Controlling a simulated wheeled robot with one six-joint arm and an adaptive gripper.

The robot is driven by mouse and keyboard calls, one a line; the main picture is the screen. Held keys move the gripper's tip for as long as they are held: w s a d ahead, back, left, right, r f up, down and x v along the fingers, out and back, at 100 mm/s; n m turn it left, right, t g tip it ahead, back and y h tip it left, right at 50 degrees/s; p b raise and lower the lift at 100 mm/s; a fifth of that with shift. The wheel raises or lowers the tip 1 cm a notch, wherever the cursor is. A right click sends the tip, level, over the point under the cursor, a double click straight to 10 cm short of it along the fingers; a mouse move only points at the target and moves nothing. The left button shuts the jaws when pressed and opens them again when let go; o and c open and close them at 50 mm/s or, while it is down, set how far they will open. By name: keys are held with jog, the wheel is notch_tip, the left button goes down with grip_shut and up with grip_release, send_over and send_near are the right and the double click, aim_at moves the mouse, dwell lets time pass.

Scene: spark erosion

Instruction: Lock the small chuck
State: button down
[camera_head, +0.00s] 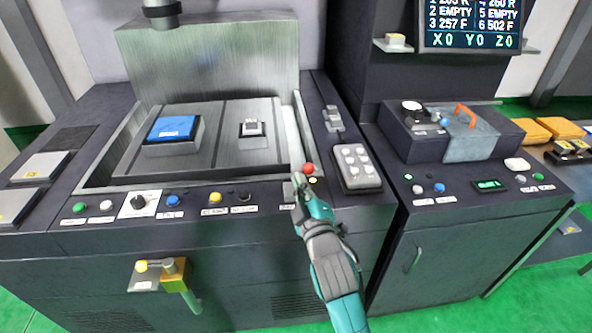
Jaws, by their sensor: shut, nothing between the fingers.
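A small pale block on a dark base (252,128), which looks like the small chuck, sits on the right part of the grey machine table (217,112). A larger blue-topped block (172,128) sits to its left. My gripper (298,188) is shut and empty at the right end of the front control panel, just below a red button (309,168). Its tip covers part of the panel and a label there. I cannot tell whether it touches a control. The panel carries a green button (79,208), a black knob (138,201), a blue button (173,200) and a yellow button (215,197).
A grey keypad pendant (356,165) lies right of my gripper. A column head (161,12) hangs above the tank. A brass valve with a handle (172,272) sticks out from the cabinet front. A second cabinet (450,230) with a display screen (470,25) above stands on the right.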

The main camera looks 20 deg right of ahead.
jog(key=shift+v, duration=1.05)
jog(key=s+a+f+m+g+y, duration=0.1)
jog(key=s+a+f+m, duration=0.1)
jog(key=s+f, duration=0.7)
jog(key=s+a+f+m+g+y, duration=0.15)
jog(key=s+f, duration=0.45)
jog(key=s, duration=0.6)
jog(key=s+a+m+g, duration=0.1)
jog(key=s+m, duration=0.3)
jog(key=s, duration=1.7)
jog(key=shift+s+a+f+m+g+y, duration=0.15)
jog(key=shift+s+f+m+g+y, duration=0.2)
jog(key=shift+g+y, duration=0.1)
